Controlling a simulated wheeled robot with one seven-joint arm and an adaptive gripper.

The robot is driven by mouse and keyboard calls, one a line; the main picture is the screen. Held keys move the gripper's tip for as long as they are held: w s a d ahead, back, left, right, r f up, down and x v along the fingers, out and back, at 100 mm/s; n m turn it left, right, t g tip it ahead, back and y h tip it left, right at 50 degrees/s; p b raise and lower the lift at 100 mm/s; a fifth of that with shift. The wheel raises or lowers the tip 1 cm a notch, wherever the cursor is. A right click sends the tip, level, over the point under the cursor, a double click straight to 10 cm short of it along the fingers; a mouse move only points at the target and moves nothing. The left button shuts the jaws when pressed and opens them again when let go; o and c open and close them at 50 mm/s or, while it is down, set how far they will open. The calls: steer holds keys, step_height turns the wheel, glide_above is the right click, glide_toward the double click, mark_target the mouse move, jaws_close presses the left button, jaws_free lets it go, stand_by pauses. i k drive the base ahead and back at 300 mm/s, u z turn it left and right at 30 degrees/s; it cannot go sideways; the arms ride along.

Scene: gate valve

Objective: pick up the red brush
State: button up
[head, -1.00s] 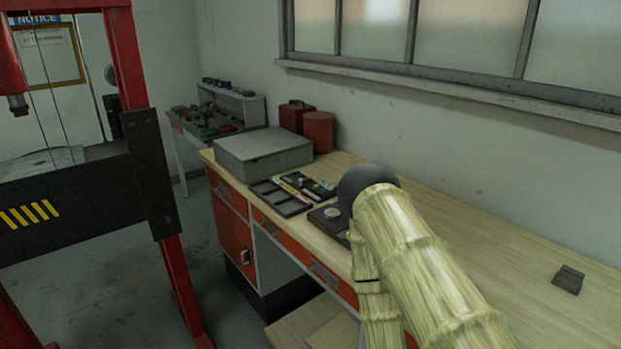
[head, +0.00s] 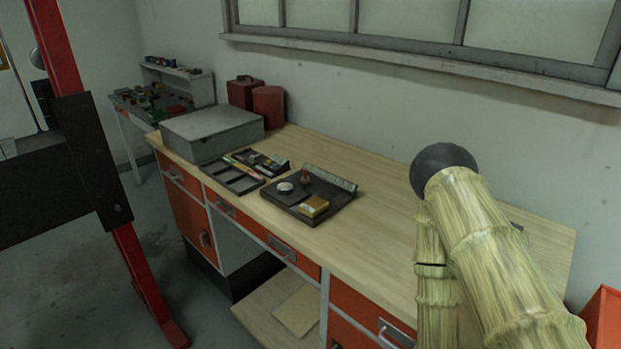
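A dark tray (head: 337,205) lies on the wooden workbench. On it a small upright red item (head: 305,177) stands between a pale round disc (head: 285,187) and a patterned strip; it may be the red brush, but it is too small to be sure. A yellowish block (head: 313,207) lies at the tray's front. A thin red-and-yellow item (head: 247,170) lies in the neighbouring dark organiser (head: 241,187). My bamboo-textured arm rises at right, away from the tray. My gripper is outside the picture.
The workbench (head: 385,230) is bare between the tray and my arm. A grey case (head: 210,132) and two red canisters (head: 268,104) stand at its far left end. A red machine frame (head: 150,285) stands left. An orange-red object (head: 605,325) is at lower right.

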mark_target(305, 180)
steer(key=u, duration=2.1)
steer(key=i, duration=2.35)
steer(key=z, duration=2.8)
steer(key=i, duration=0.15)
steer(key=z, duration=0.25)
